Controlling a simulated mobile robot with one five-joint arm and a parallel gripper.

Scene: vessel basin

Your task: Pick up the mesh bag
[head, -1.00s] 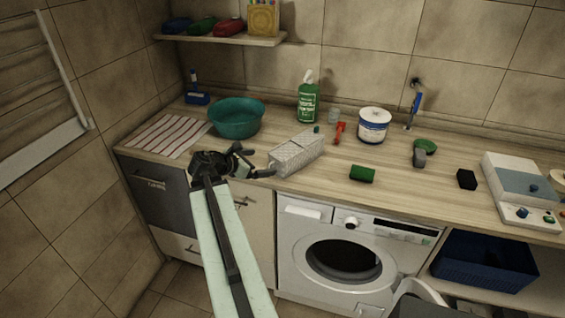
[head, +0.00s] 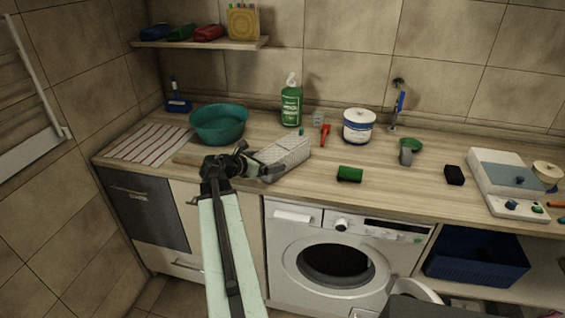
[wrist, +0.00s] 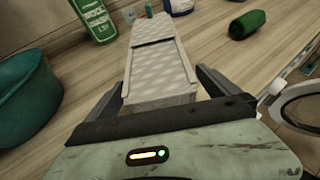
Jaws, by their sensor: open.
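The mesh bag (head: 286,153) is a pale grey, block-shaped bundle with a fine pattern, lying on the wooden counter in the head view. It also shows in the wrist view (wrist: 160,65), running away from me between the two fingers. My gripper (head: 259,162) is open at the bag's near left end in the head view. In the wrist view the fingers of my gripper (wrist: 162,86) stand on either side of the bag's near end. Whether either finger touches the bag I cannot tell.
A teal basin (head: 219,123) and striped cloth (head: 148,142) lie left of the bag. A green bottle (head: 291,105) stands behind it. A green sponge (head: 349,174) lies to its right. The washing machine (head: 335,250) is below the counter edge.

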